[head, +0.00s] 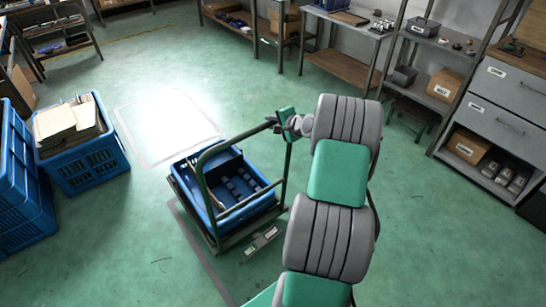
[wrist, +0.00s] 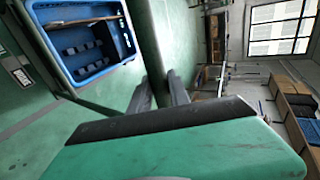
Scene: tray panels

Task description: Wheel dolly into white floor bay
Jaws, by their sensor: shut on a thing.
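The dolly (head: 212,240) is a dark green wheeled frame with a tall tubular handle (head: 200,178). It carries a blue crate (head: 205,213) with small parts inside. The crate also shows in the wrist view (wrist: 122,68). My gripper (head: 276,124) is shut on the top right of the handle; in the wrist view its fingers (wrist: 160,92) meet the green tube. The white floor bay (head: 165,120) is a pale, outlined patch beyond the dolly, up and left of it. The dolly stands apart from most of the bay, near its lower edge. Its wheels are hidden.
Blue crates (head: 88,160) stand left of the bay, one holding cardboard. Shelves and a workbench (head: 345,65) line the back, and a grey drawer cabinet (head: 500,110) stands at the right. The green floor around the bay's far side is clear.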

